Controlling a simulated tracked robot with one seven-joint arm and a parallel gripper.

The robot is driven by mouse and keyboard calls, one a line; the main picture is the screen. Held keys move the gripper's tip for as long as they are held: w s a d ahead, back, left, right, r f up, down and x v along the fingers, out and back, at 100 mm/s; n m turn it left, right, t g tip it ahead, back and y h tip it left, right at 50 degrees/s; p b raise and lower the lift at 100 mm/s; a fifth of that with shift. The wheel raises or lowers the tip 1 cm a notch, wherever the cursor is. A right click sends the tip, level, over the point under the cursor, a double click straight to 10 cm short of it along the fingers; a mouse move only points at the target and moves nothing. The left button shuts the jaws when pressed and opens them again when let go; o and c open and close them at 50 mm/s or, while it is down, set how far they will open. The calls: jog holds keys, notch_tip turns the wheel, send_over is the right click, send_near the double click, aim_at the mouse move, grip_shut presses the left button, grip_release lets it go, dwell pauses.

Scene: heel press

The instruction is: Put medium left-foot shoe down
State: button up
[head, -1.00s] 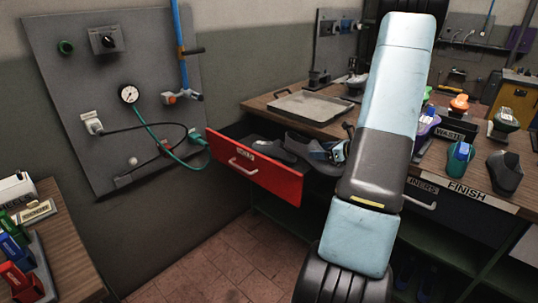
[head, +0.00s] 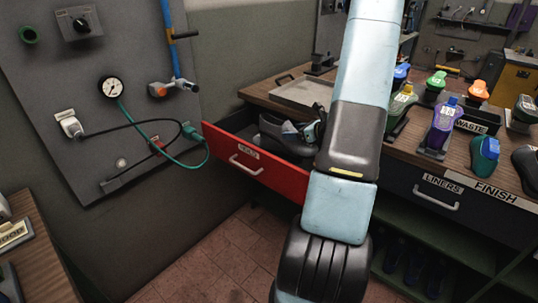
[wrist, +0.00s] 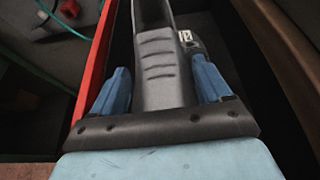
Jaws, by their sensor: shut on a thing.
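A dark grey shoe form (wrist: 158,75) with ridges across it lies between the two blue fingers of my gripper (wrist: 160,80) in the wrist view. My gripper is shut on it. In the head view my gripper (head: 312,131) is at the open red drawer (head: 252,168), partly hidden behind my arm. The grey shoe (head: 283,138) shows there inside the drawer opening. I cannot tell whether its underside touches the drawer floor. A small pale label with dark marks (wrist: 186,38) shows beside the shoe in the wrist view.
The drawer sits under a wooden bench with a grey tray (head: 302,93) on top. Several coloured shoe forms stand on the bench at right, near a FINISH label (head: 497,191). A closed LINERS drawer (head: 437,197) is right of my arm. A hose panel is at left.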

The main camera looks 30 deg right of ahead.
aim_at(294, 154)
jog(key=w+a+f, duration=0.2)
jog(key=a, duration=0.1)
jog(key=shift+w+a+f, duration=0.15)
jog(key=shift+w+a, duration=0.15)
jog(key=shift+w, duration=0.1)
jog(key=shift+w+a+f, duration=0.45)
jog(key=shift+a+f, duration=0.15)
jog(key=shift+f, duration=0.9)
jog(key=shift+w+a+f, duration=0.5)
jog(key=shift+a+f, duration=0.1)
jog(key=shift+f, duration=0.85)
jog(key=shift+w+a+f, duration=0.45)
jog(key=shift+a+f, duration=0.15)
jog(key=shift+f, duration=0.9)
jog(key=o, duration=1.3)
jog(key=v, duration=1.2)
